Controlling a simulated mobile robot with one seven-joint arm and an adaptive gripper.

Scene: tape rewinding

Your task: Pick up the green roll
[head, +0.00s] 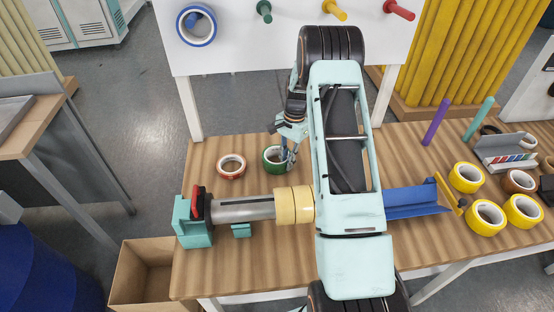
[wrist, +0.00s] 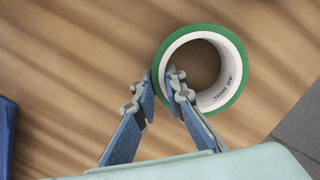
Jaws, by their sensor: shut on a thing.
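The green roll (head: 270,160) is a green tape ring with a white inner core, at the back of the wooden table in the head view. In the wrist view the green roll (wrist: 236,92) fills the upper middle, with its round hole facing the camera. My gripper (head: 288,160) is at the roll's right side in the head view. In the wrist view my gripper (wrist: 160,82) has one finger inside the hole and one outside, shut on the roll's wall. I cannot tell whether the roll is clear of the table.
A red roll (head: 231,167) lies just left of the green one. A winding shaft (head: 243,210) with a cream roll (head: 294,205) stands in front. Several yellow rolls (head: 467,178) lie at the right. A pegboard (head: 240,45) with a blue roll (head: 197,26) stands behind.

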